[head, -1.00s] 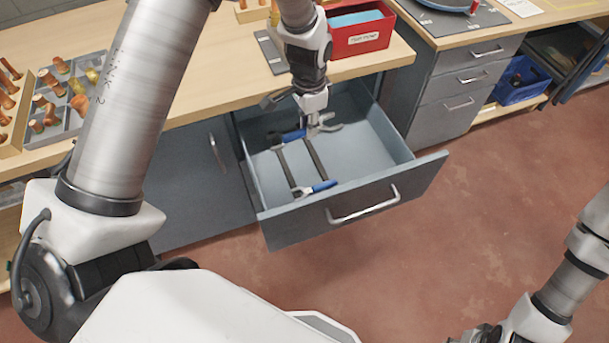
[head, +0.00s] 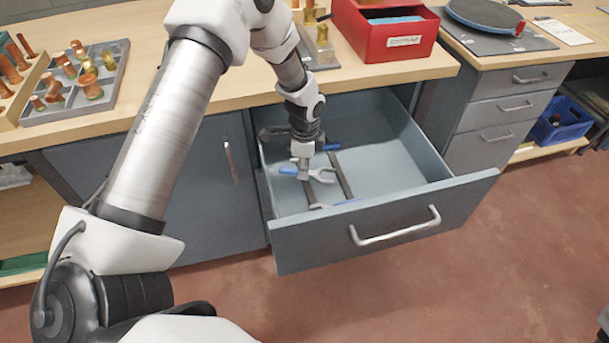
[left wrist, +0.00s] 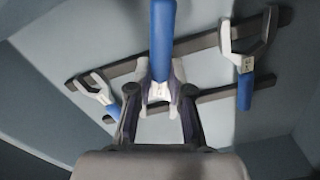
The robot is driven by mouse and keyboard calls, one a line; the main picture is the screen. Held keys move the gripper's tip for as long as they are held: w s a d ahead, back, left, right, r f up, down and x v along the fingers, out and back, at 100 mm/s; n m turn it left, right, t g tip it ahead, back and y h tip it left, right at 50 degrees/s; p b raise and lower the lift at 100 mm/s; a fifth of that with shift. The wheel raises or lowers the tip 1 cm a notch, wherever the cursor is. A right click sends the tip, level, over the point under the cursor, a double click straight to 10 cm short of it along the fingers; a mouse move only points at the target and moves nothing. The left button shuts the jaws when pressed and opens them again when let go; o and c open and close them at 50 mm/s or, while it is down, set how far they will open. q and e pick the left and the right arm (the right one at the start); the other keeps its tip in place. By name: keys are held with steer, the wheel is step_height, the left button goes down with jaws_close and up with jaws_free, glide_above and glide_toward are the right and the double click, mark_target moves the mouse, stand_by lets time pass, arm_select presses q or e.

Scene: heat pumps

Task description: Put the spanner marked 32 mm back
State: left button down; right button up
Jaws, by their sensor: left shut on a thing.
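My left gripper (head: 304,176) is inside the open drawer (head: 390,232), shut on a spanner (head: 323,175) with a blue handle and grey open jaw. In the left wrist view the blue handle (left wrist: 162,40) runs up between the fingers. Two dark slotted bars (left wrist: 200,40) lie on the drawer floor beneath it. A second spanner (left wrist: 97,95) rests across the bars at left. A third, larger spanner (left wrist: 240,62) rests across them at right. I cannot read any size mark, or tell whether the held spanner touches the bars.
The drawer's right side is bare floor. A red box (head: 385,40) stands on the bench above, beside a grey plate with brass parts (head: 318,45). A grey compartment tray (head: 75,85) of copper fittings is at left. Closed drawers (head: 510,105) stand at right.

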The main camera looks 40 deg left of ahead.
arm_select(q)
steer(key=shift+f, duration=1.3)
steer(key=shift+f, duration=0.2)
steer(key=c, duration=1.1)
jaws_free()
steer(key=shift+o, duration=0.2)
step_height(320, 180, up, 12)
steer(key=shift+r+p, duration=0.25)
steer(key=shift+p, duration=0.15)
